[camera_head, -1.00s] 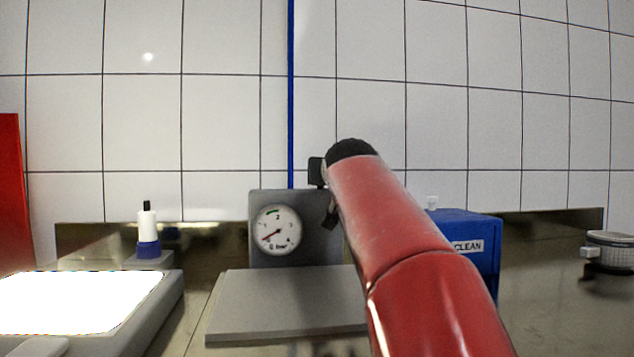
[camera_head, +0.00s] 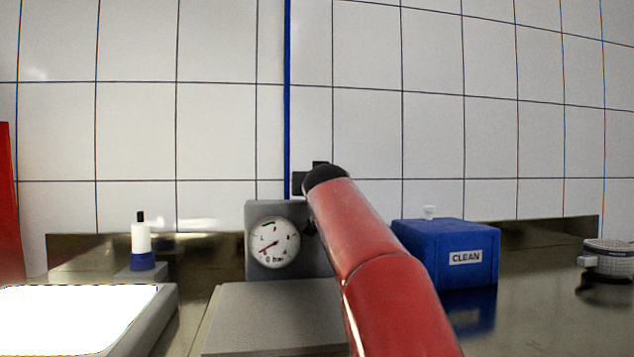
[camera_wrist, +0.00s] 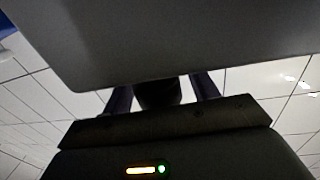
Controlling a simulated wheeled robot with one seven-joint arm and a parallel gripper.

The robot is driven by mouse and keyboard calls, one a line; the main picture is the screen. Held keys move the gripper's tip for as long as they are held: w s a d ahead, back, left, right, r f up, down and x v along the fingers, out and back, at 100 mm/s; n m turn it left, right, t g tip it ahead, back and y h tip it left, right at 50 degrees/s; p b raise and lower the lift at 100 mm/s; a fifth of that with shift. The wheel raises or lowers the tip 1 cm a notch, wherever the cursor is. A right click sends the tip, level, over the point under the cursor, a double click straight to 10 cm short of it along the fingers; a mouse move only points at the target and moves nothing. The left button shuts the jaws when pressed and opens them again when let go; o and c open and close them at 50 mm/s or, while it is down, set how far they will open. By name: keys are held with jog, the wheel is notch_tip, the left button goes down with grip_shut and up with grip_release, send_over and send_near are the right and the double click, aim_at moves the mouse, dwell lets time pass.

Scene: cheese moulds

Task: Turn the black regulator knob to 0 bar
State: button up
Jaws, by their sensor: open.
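The regulator's round white gauge (camera_head: 274,242) is on the front of a grey upright panel (camera_head: 262,208). Its needle points to the lower left, and "0 bar" is printed low on the dial. In the head view my red arm hides the panel's right side and the knob. In the wrist view a black round knob (camera_wrist: 158,96) shows below the grey housing (camera_wrist: 180,45). My gripper (camera_wrist: 163,90) is open, with one dark finger on each side of the knob. I cannot tell whether the fingers touch it.
A blue box (camera_head: 445,250) labelled CLEAN stands right of my arm. A white bottle with a blue base (camera_head: 141,245) and a bright white panel (camera_head: 75,315) are at left. A round lidded pot (camera_head: 608,260) is far right. A grey plate (camera_head: 270,318) lies before the gauge.

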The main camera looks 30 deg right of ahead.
jog(key=c, duration=1)
jog(key=shift+f+n+y+p, duration=0.1)
jog(key=shift+n+y+p, duration=0.55)
jog(key=shift+y, duration=0.25)
jog(key=shift+w+f+n+t+y+b, duration=0.1)
jog(key=shift+f+n+t+y+b, duration=0.25)
jog(key=shift+y+b, duration=0.35)
jog(key=shift+a+r+b, duration=0.1)
jog(key=shift+b, duration=0.5)
jog(key=shift+a+r+n+t+y, duration=0.15)
jog(key=shift+r+n+t+y, duration=0.15)
jog(key=shift+n+y, duration=0.3)
